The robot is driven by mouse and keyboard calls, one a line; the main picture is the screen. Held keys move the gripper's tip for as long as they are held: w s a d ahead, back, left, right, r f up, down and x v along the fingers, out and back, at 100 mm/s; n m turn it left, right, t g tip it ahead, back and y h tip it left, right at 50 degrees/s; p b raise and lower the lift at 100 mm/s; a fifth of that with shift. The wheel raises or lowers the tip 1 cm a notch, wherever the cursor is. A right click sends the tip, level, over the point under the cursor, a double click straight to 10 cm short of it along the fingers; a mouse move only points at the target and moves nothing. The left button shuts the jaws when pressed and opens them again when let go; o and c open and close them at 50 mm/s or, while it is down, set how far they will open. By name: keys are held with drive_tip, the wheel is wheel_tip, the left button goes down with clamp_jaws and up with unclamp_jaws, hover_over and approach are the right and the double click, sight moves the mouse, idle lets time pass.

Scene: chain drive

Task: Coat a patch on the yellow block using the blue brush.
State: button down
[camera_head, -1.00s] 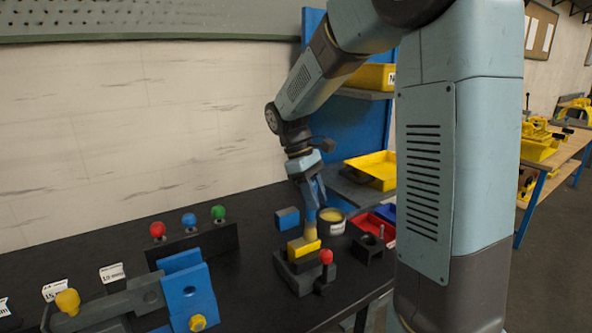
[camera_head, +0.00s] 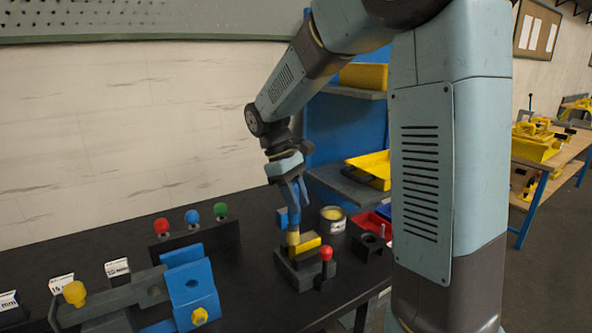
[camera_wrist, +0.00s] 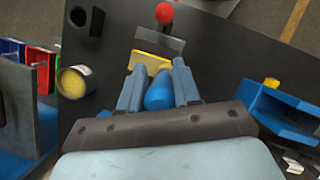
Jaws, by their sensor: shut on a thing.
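The yellow block (camera_head: 308,242) is held on a dark vise-like fixture (camera_head: 298,272) with a red-knobbed lever (camera_head: 326,254). The block also shows in the wrist view (camera_wrist: 151,62), partly hidden by my fingers. My gripper (camera_head: 297,208) is shut on the blue brush, whose handle (camera_wrist: 159,95) sits between the fingers. The brush points down, and its pale yellow bristles (camera_head: 293,238) are at the left end of the block. Whether they touch it I cannot tell. I cannot make out any coating on the block. An open tin of yellow stuff (camera_head: 332,218) stands behind the block.
A dark block with a hole (camera_head: 369,246) and red and blue bins (camera_head: 372,223) are to the right. A blue-and-grey clamp (camera_head: 190,285) and a stand with red, blue and green knobs (camera_head: 194,240) are to the left.

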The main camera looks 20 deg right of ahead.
drive_tip(key=shift+a+r, duration=0.2)
drive_tip(key=shift+r, duration=0.05)
drive_tip(key=shift+d+r, duration=0.1)
drive_tip(key=shift+r, duration=3.65)
drive_tip(key=shift+s+f, duration=0.1)
drive_tip(key=shift+f, duration=0.05)
